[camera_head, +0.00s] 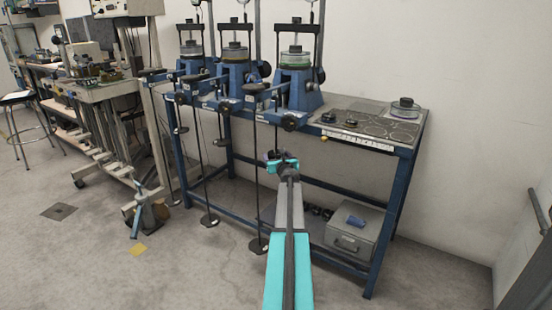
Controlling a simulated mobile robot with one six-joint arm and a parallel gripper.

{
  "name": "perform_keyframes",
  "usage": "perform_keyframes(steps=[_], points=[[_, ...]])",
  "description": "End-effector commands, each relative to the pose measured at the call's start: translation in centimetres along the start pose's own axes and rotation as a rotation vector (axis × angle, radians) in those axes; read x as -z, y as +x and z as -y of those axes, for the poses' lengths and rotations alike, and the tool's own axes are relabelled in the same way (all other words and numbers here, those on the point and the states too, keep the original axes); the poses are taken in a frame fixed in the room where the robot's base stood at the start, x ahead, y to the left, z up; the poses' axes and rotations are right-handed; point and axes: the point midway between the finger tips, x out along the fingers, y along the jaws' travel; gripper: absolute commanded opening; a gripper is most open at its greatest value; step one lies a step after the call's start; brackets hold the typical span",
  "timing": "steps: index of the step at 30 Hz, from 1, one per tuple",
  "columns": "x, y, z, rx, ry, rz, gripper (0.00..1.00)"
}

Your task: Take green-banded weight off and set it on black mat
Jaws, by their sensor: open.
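Three blue lever frames stand in a row on the bench. The nearest frame (297,90) carries a clear round cell with a green band (295,59). Long hanger rods drop in front of the bench, with dark discs at their lower ends, such as the nearest disc (258,245). I cannot make out a green band on any hanger weight at this size. The dark mat (372,127) with ring outlines lies on the bench's right part. My gripper (282,160) is open, teal and dark, in front of the bench below its top; I see nothing held in it.
Small black weights (328,117) sit at the mat's left side, and a round cell (404,108) stands at the bench's back right. Another equipment stand (110,100) is at left. Floor at front right is clear.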

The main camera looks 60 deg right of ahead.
Motion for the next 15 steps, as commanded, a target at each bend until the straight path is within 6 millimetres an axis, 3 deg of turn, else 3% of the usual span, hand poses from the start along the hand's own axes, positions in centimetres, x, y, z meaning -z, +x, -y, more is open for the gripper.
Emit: perform_keyframes(steps=[5,12,15], points=[[0.01,-0.02,0.04,0.001,0.0,0.0,0.69],[0.01,-0.04,0.08,0.001,0.0,0.0,0.28],[-0.27,-0.06,0.12,0.002,0.0,0.003,0.16]])
